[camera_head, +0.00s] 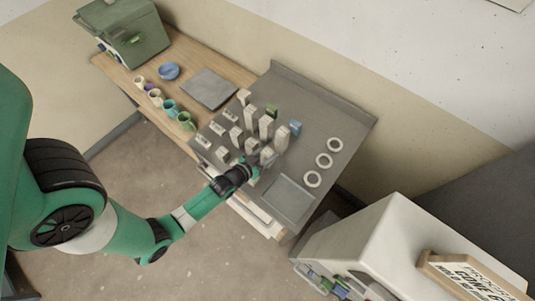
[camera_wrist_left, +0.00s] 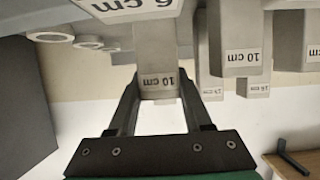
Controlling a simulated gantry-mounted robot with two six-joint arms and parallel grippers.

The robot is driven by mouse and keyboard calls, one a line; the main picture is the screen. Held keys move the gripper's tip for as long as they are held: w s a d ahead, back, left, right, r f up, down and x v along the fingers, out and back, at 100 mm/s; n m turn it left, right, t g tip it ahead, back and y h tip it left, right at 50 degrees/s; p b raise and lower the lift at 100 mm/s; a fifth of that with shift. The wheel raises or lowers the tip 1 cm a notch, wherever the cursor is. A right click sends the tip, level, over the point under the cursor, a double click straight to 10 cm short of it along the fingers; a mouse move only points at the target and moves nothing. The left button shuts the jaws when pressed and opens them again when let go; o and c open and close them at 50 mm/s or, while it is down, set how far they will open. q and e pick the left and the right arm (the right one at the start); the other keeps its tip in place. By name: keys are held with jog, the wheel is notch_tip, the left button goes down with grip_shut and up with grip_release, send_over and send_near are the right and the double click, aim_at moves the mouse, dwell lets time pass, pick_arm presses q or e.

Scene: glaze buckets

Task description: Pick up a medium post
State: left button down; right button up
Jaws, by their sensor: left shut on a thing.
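My left gripper (camera_head: 254,168) reaches the grey table from its front edge, beside a cluster of pale grey posts. In the left wrist view, which is upside down, its two fingers (camera_wrist_left: 159,86) are shut on a grey post (camera_wrist_left: 157,52) labelled 10 cm. In the head view, this post (camera_head: 267,154) stands at the front of the cluster, partly hidden by the gripper. Another 10 cm post (camera_wrist_left: 242,40) and a shorter block labelled 6 cm (camera_wrist_left: 130,6) are close by. A taller post (camera_head: 282,138) stands just behind. My right gripper is not in view.
White rings (camera_head: 324,160) lie along the right side of the grey table. Cups (camera_head: 171,106), a blue bowl (camera_head: 168,71) and a green box (camera_head: 130,35) stand on the wooden table at left.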

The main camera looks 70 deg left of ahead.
pick_arm(q)
jog(key=d+r+p, duration=0.2)
jog(key=d+r, duration=0.9)
jog(key=d, duration=0.3)
jog(key=shift+s+r, duration=0.25)
jog(key=shift+r, duration=0.05)
